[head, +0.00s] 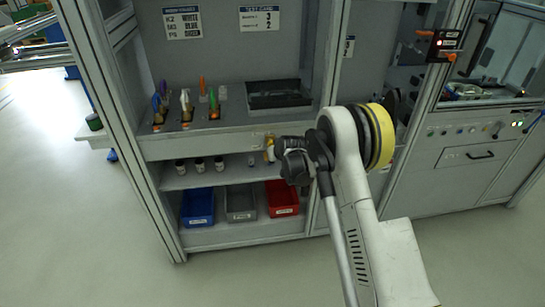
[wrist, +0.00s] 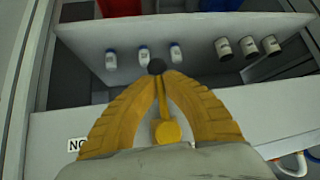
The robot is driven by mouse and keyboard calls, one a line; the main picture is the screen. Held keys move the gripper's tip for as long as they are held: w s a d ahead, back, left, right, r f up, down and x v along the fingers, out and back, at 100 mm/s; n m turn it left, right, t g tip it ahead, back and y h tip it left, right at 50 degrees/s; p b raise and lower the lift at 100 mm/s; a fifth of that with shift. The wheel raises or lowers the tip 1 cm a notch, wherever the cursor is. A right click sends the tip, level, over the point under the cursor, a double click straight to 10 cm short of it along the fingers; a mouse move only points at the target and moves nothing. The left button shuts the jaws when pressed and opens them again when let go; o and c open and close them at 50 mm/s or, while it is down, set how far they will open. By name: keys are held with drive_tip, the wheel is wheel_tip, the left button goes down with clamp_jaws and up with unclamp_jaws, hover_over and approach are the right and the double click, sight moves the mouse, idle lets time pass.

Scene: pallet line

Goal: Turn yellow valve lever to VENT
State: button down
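The stem points up in that picture. My gripper (wrist: 160,77) has two ribbed orange-yellow fingers, one on each side of the lever. Their tips are drawn together on the stem just below the knob. In the head view my gripper (head: 269,150) is at the front of the workbench, mostly behind my wrist. A label starting "NO" (wrist: 77,145) is partly covered by the left finger. No VENT marking is readable.
Below the bench top, a shelf (head: 220,176) holds small bottles and jars (wrist: 247,47). Blue (head: 198,207), grey (head: 240,203) and red (head: 282,198) bins stand beneath. A black tray (head: 278,95) and upright coloured tools (head: 186,106) are on top. The floor at left is open.

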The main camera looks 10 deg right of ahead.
drive_tip(key=shift+s+f, duration=0.15)
drive_tip(key=shift+f, duration=0.05)
drive_tip(key=c, duration=1.5)
unclamp_jaws()
drive_tip(key=shift+a, duration=0.1)
drive_tip(key=shift+c, duration=0.2)
drive_tip(key=v, duration=1.2)
